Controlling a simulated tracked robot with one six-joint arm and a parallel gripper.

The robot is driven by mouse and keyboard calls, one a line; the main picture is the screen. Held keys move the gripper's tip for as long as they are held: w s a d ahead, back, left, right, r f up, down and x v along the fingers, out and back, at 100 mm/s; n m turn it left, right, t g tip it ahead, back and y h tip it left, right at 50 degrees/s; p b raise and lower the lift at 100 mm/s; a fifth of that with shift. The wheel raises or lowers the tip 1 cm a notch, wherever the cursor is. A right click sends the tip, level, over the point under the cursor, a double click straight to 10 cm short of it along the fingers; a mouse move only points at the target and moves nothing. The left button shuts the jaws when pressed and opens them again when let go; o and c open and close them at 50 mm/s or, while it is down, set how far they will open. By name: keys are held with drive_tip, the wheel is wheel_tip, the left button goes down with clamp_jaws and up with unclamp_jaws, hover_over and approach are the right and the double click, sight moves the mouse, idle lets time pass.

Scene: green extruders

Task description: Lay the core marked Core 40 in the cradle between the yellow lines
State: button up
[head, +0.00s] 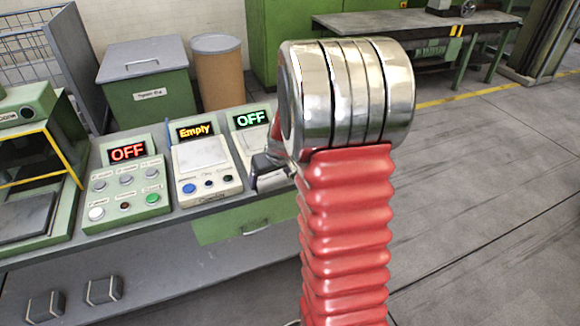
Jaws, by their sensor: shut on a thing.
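My gripper (268,172) shows only in part, as a dark metal piece left of my arm's shiny wrist, over the right part of the green bench. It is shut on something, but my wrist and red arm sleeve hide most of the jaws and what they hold. I cannot make out a core or the marking Core 40. I cannot make out a cradle between yellow lines either.
The bench holds a button panel (126,192) reading OFF, a device (204,163) reading Empty, and another device (246,140) reading OFF, partly hidden. A yellow-edged machine (40,160) stands left. Behind are a green bin (148,95), a brown drum (220,75) and a workbench (420,22). Right floor is clear.

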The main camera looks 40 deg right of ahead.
drive_tip(key=a+f+n, duration=0.1)
drive_tip(key=a+f, duration=0.5)
drive_tip(key=a, duration=0.6)
drive_tip(key=a+f+n, duration=0.1)
drive_tip(key=a+f, duration=0.5)
drive_tip(key=a, duration=0.7)
drive_tip(key=shift+a+f+y, duration=0.15)
drive_tip(key=shift+f+y, duration=0.05)
drive_tip(key=shift+y, duration=0.2)
